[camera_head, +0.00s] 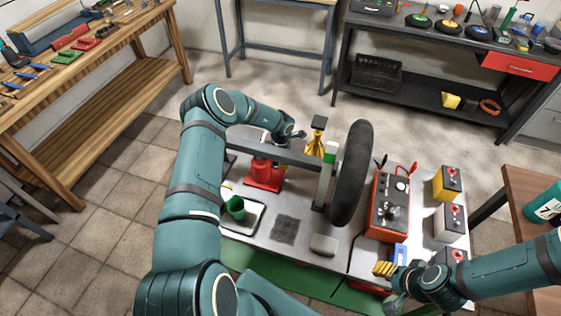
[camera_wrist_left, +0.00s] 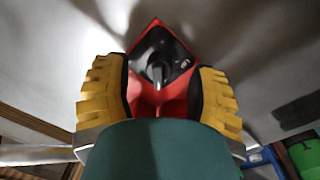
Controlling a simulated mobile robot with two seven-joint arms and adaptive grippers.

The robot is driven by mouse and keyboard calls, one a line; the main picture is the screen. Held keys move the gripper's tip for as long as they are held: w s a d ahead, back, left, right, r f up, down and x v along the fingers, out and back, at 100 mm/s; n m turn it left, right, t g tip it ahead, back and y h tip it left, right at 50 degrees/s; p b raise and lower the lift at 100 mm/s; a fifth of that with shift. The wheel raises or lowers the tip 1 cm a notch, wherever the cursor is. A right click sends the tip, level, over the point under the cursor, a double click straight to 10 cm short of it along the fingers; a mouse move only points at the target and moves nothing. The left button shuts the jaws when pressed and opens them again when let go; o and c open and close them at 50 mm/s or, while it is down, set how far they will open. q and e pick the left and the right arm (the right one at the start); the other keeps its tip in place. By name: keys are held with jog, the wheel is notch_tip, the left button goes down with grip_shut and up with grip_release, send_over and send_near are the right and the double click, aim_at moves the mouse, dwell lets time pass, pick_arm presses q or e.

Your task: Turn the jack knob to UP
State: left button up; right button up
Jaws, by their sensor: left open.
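The red jack (camera_head: 263,174) stands on the grey bench top beneath a dark beam. In the left wrist view the jack (camera_wrist_left: 172,106) shows a dark panel with a black knob (camera_wrist_left: 158,73) in its middle. Small white lettering, apparently UP, is right of the knob. My left gripper (camera_wrist_left: 160,82) is open, its yellow fingers either side of the knob and apart from it in the picture; the gap in depth is unclear. In the head view my left gripper (camera_head: 284,138) is by the beam, its fingertips and the knob hidden. My right gripper (camera_head: 384,268) is at the bench's front right, its opening unclear.
A green cup (camera_head: 236,207) sits on a tray in front. A red charger box (camera_head: 388,205) and batteries (camera_head: 449,220) are at the right.

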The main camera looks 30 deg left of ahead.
pick_arm(q)
jog(key=shift+f, duration=0.75)
grip_shut()
